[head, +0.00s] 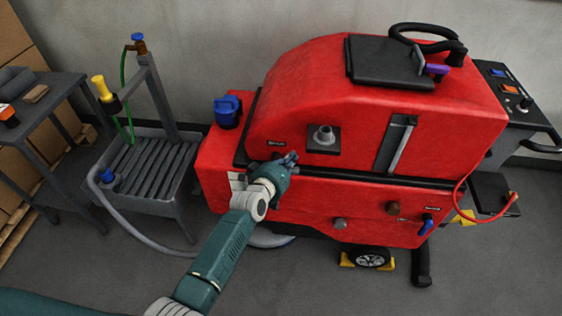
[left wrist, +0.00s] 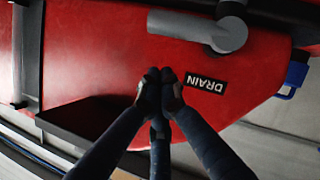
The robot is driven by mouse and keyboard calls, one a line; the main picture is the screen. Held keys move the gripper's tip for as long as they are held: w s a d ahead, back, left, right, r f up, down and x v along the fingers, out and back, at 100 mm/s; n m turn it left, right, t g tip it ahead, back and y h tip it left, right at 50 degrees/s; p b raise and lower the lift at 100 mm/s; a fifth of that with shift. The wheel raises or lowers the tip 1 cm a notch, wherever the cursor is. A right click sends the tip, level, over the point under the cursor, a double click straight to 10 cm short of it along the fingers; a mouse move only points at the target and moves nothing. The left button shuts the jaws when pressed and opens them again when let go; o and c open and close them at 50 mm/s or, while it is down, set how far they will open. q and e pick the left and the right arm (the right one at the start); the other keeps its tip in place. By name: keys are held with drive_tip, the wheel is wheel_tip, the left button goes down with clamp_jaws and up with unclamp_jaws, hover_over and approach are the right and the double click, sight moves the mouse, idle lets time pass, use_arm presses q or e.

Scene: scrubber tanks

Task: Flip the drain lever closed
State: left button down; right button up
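The DRAIN label (left wrist: 205,82) appears upside down on the red machine in the left wrist view. Beside it is a grey bar with a rounded hub (left wrist: 228,34), apparently the drain lever, lying roughly crosswise in that view. In the head view my left gripper (head: 290,158) is at the red machine's (head: 365,85) side, below a small label, and hides what is behind it. In the left wrist view the left gripper's fingertips (left wrist: 160,82) are together and empty, close to the label and apart from the grey bar. My right gripper is not in view.
A grey spout (head: 323,136) on a dark plate is right of the gripper. A blue lever (head: 427,224) is low on the right, with a red hose (head: 463,193) beyond. A slatted stand (head: 150,168) and dark cart (head: 45,110) stand left. The front floor is mostly clear.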

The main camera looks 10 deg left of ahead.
use_arm(q)
drive_tip(key=s+r, duration=0.5)
drive_tip(key=s, duration=0.4)
drive_tip(key=shift+r+b, duration=0.35)
drive_tip(key=shift+b, duration=0.1)
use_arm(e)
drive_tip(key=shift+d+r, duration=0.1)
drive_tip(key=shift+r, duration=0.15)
